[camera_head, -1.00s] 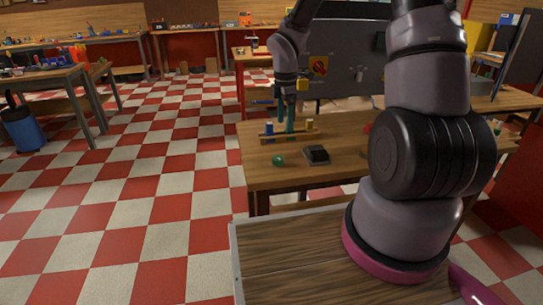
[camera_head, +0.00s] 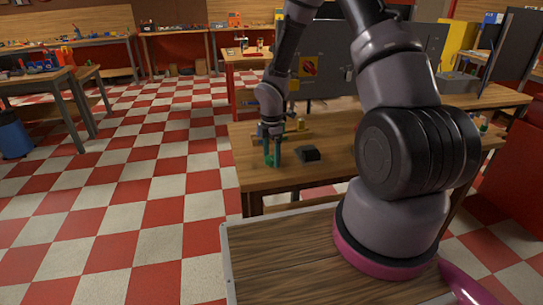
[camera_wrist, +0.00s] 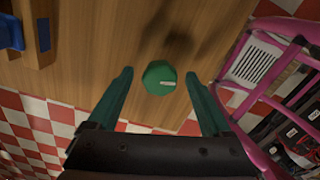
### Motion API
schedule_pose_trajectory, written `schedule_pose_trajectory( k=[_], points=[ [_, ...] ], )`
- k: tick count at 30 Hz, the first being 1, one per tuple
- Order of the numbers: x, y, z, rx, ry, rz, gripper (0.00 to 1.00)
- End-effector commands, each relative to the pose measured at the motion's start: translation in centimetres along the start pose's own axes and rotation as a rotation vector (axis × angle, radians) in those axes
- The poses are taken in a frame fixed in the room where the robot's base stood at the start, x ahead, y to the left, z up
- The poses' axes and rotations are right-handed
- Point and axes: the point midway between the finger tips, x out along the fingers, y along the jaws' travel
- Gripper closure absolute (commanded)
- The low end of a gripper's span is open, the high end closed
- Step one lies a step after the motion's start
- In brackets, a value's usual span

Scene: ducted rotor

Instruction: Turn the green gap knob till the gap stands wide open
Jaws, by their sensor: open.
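The green knob (camera_wrist: 160,78) shows in the wrist view as a faceted round cap on the wooden table, with a white mark pointing right. My gripper (camera_head: 272,164) is open, pointing down over the front left part of the table. In the wrist view, my gripper's green fingers (camera_wrist: 159,75) stand left and right of the knob, with visible room on both sides. I cannot tell how far down the fingers reach beside it. In the head view the knob is hard to make out among the green fingers. No gap is clearly seen.
A wooden rail with coloured pegs (camera_head: 300,125) stands behind my gripper. A black block (camera_head: 308,154) sits to its right on the table (camera_head: 262,182).

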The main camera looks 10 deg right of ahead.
Motion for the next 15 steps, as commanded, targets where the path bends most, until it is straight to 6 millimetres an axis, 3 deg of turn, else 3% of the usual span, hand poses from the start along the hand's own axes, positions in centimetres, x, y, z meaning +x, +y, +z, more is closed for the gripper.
schedule_pose_trajectory(
  k=[8, 12, 15],
  points=[
    [0.15, 0.00, 0.01, 0.001, 0.000, 0.000, 0.17],
    [0.14, 0.00, 0.01, 0.001, 0.000, 0.000, 0.70],
    [0.13, 0.01, 0.01, 0.001, 0.000, 0.000, 1.00]
  ],
)
